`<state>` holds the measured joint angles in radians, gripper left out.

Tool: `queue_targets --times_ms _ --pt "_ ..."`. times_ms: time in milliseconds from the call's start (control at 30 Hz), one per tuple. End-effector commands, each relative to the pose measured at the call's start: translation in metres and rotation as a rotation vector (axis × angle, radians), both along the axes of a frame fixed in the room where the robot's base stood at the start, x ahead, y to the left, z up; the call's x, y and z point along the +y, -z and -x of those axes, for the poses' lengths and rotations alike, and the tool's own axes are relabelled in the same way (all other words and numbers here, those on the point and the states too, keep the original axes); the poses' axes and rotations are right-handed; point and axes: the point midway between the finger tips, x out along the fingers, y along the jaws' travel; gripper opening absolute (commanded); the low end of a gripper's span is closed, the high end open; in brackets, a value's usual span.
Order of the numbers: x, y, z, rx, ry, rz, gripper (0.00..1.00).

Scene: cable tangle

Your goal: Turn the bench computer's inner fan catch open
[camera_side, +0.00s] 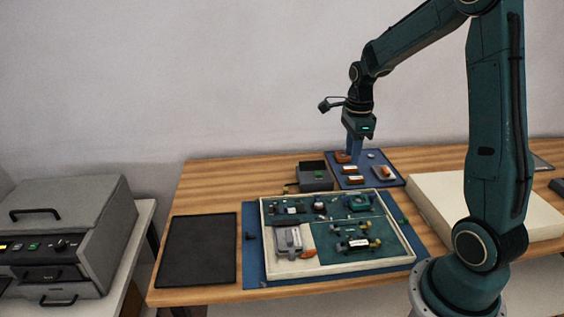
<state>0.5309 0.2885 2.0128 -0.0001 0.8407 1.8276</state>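The bench computer (264,240) is an open, cream-rimmed flat case with a green board inside, lying on a blue mat at the middle front of the bench. A round dark green part (359,203) near its back right looks like the fan; its catch is too small to make out. A grey boxy unit (289,241) sits at the case's left front. My gripper (355,156) points down behind the case, above the small blue mat with loose parts. Its fingers show as one blue-grey block, so I cannot tell whether they are apart or hold anything.
A dark grey box (314,176) stands behind the case. Several small parts lie on the small blue mat (391,182). A black pad (197,250) lies left, a cream slab (433,200) right. A grey machine (65,240) stands far left. Bare wood (225,180) is free at back left.

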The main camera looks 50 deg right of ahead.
Motion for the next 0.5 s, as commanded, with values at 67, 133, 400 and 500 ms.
queue_targets --times_ms 67,133,400,500 --pt "0.000 0.000 0.000 0.000 0.003 0.000 0.30" --pt "0.000 0.000 0.000 0.000 0.002 0.000 0.30" --pt "0.000 0.012 0.000 0.002 -0.001 -0.001 0.30" --pt "0.001 0.022 0.001 0.003 -0.002 -0.001 0.30"
